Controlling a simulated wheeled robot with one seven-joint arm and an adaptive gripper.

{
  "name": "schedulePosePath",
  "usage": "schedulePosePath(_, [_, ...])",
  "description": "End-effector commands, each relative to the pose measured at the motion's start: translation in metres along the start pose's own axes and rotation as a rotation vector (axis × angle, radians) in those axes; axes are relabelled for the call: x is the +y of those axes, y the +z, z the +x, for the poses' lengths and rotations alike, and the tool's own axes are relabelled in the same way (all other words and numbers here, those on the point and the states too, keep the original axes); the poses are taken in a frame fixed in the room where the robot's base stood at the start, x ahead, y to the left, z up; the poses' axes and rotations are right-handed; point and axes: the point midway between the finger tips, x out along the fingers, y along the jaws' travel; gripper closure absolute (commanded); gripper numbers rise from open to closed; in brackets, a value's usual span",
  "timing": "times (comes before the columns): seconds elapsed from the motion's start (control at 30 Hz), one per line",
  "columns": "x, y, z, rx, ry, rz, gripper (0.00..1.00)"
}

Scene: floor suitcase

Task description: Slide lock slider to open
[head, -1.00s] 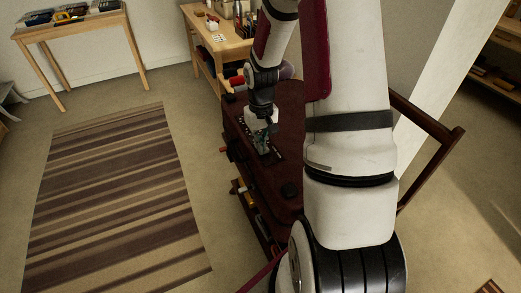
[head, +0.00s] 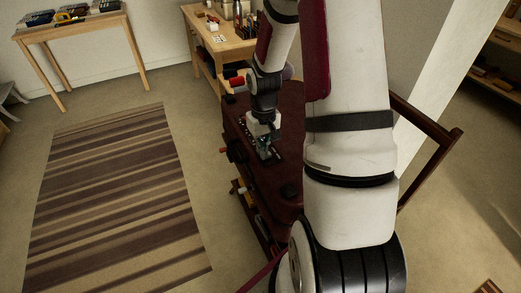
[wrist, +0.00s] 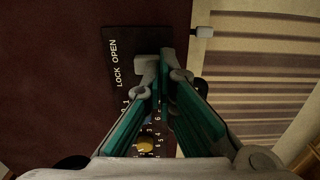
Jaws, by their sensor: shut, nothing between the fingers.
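The lock panel (wrist: 120,48) is a black plate on the dark red suitcase (wrist: 60,60), with LOCK and OPEN printed along it in white. My gripper (wrist: 164,72) is shut and empty, with its fingertips over the panel beside the lettering. Number marks and a yellowish round knob (wrist: 145,144) show between the fingers. In the head view my gripper (head: 265,153) points down at the top of the suitcase (head: 287,178); contact cannot be told.
A striped rug (head: 115,200) lies on open floor to the left. A wooden workbench (head: 228,45) with tools stands behind the suitcase, and another table (head: 75,30) is at the back left. A brown wooden frame (head: 430,125) stands at the right.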

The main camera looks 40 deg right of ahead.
Motion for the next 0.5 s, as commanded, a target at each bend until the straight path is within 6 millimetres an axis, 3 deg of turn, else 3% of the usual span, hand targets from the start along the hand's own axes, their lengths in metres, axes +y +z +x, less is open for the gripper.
schedulePosePath(0.5, [-0.001,0.016,0.002,-0.006,-0.002,0.0,1.0])
